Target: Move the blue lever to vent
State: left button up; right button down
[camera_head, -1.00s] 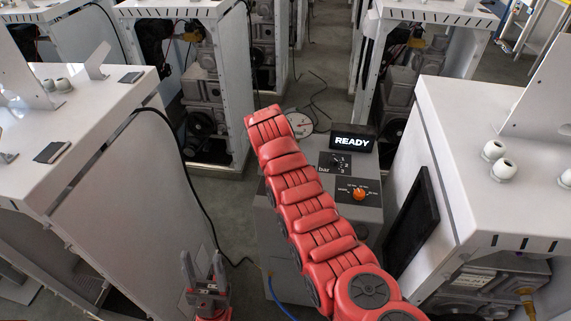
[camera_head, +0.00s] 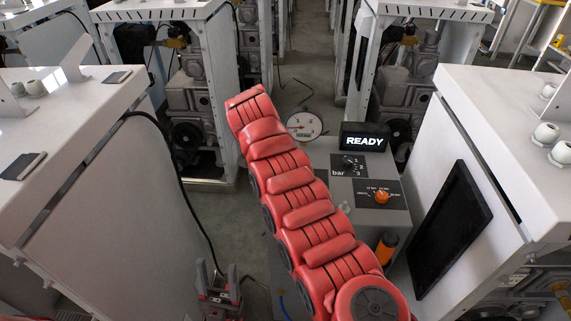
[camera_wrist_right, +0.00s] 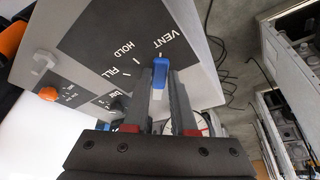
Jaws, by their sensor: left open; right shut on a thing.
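The blue lever (camera_wrist_right: 160,73) shows in the right wrist view on a dark plate marked VENT, HOLD and FILL. It lies near the VENT mark. My right gripper (camera_wrist_right: 170,84) is shut on the lever, with its dark fingers at the lever's sides. In the head view, my red right arm hides the lever and the right gripper. My left gripper (camera_head: 220,283) is open and empty, low in the head view, left of the grey dispenser box (camera_head: 342,190).
The box carries a lit READY display (camera_head: 364,142), a black bar knob (camera_head: 348,161), an orange knob (camera_head: 382,197) and a round gauge (camera_head: 304,126). White cabinets stand left (camera_head: 125,175) and right (camera_head: 510,130). A black cable hangs along the left one.

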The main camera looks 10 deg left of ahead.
jog(key=c, duration=0.7)
grip_release()
jog(key=p+v, duration=0.2)
jog(key=v, duration=1.5)
jog(key=shift+r, duration=0.15)
